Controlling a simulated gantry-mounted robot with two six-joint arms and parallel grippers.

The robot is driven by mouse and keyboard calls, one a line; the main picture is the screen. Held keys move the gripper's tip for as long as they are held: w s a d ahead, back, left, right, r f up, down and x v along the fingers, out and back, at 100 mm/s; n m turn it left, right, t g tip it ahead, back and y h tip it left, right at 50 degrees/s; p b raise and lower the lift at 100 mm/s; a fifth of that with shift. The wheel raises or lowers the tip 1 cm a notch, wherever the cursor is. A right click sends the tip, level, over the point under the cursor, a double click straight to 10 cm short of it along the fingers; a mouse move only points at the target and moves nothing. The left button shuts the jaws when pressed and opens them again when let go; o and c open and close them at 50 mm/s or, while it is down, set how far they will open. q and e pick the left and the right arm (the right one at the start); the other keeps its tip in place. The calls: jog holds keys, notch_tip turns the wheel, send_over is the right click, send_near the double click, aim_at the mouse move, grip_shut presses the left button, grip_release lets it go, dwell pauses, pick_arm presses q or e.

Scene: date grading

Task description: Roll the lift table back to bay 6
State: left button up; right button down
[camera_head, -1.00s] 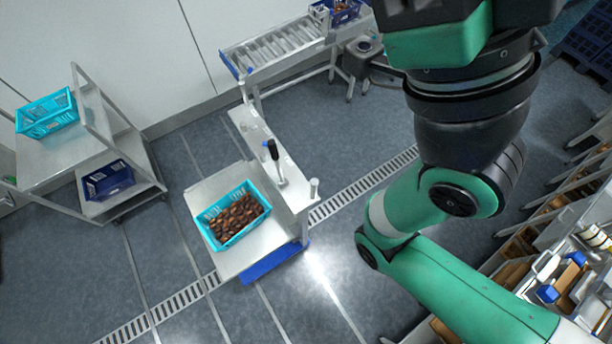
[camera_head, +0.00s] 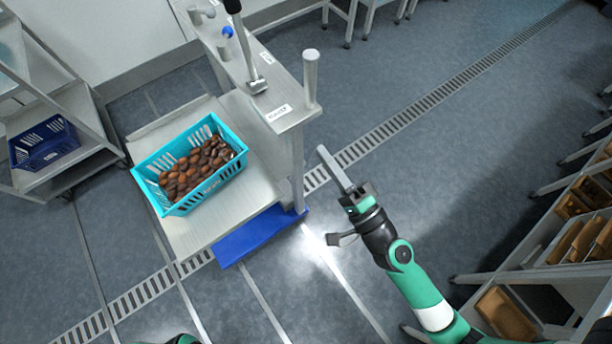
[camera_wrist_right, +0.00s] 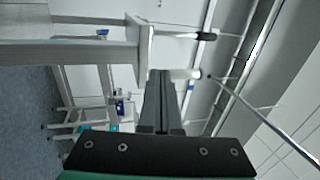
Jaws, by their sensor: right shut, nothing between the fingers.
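The lift table (camera_head: 180,235) stands left of centre in the head view, with a pale platform, a blue base (camera_head: 245,238) and an upright top panel (camera_head: 285,95). The panel carries a black-gripped lever (camera_head: 245,45) and a short round grey post (camera_head: 311,80). A turquoise crate (camera_head: 165,200) of brown dates sits on the platform. My right gripper (camera_head: 323,152) is shut and empty, just right of the panel and post in the picture. In the right wrist view its closed fingers (camera_wrist_right: 163,75) point toward the post (camera_wrist_right: 182,73); contact cannot be told. My left gripper is not in view.
A rack (camera_head: 85,105) holding a dark blue crate (camera_head: 42,150) stands at left. A drain grating (camera_head: 440,93) crosses the floor. Shelving with wooden bins (camera_head: 505,312) stands at right. Floor between lift table and shelving is clear except for my arm.

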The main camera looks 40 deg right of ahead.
jog(key=s+f+g+b, duration=0.15)
jog(key=f+b, duration=0.25)
jog(key=f, duration=0.5)
jog(key=s+f+g+b, duration=0.1)
jog(key=s+f+b, duration=0.25)
jog(key=f, duration=0.55)
jog(key=s+f+g+b, duration=0.1)
jog(key=s+f+b, duration=0.1)
jog(key=f+b, duration=0.5)
pick_arm(q)
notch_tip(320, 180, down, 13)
jog(key=p, duration=0.5)
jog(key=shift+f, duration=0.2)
pick_arm(e)
send_near(300, 173)
jog(key=w, duration=0.7)
jog(key=shift+a, duration=0.1)
jog(key=shift+s, duration=0.1)
